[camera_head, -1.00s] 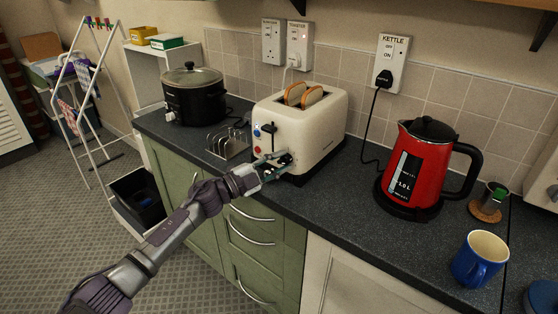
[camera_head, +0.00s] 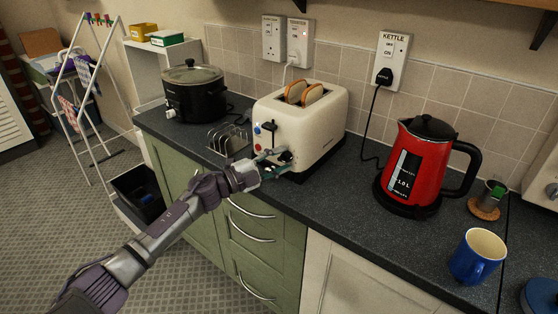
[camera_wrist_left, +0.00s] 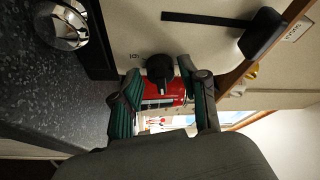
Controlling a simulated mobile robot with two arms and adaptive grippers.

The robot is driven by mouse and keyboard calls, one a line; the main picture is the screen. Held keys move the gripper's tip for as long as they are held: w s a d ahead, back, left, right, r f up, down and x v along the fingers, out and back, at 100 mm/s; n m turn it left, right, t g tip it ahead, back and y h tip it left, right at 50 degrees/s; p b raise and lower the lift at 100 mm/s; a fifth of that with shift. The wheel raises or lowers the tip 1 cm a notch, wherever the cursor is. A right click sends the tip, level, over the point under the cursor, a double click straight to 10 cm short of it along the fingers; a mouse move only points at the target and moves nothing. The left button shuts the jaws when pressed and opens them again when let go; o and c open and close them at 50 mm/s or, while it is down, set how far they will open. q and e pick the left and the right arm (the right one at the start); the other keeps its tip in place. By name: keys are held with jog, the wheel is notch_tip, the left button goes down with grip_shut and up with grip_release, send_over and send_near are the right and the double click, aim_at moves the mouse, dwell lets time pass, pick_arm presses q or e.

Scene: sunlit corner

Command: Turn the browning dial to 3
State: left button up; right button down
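The cream toaster (camera_head: 300,130) stands on the dark worktop with two bread slices (camera_head: 303,94) in its slots. Its black browning dial (camera_wrist_left: 159,68) sits low on the front panel. My left gripper (camera_wrist_left: 161,74) is open, with one fingertip on either side of the dial. I cannot tell whether the tips touch it. The dial's pointer and most of its scale are too small or hidden to read. In the head view the left gripper (camera_head: 274,163) is at the toaster's lower front and partly covers the dial. My right gripper is not in view.
The toaster's black lever (camera_wrist_left: 264,36) is above the dial. A toast rack (camera_head: 228,140) and black slow cooker (camera_head: 194,98) stand to the left. A red kettle (camera_head: 420,165), blue mug (camera_head: 478,257) and coaster (camera_head: 484,210) are to the right. Worktop is clear between toaster and kettle.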

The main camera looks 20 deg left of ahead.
pick_arm(q)
jog(key=shift+o, duration=0.4)
jog(key=v, duration=1.2)
jog(key=shift+w+a+f, duration=0.1)
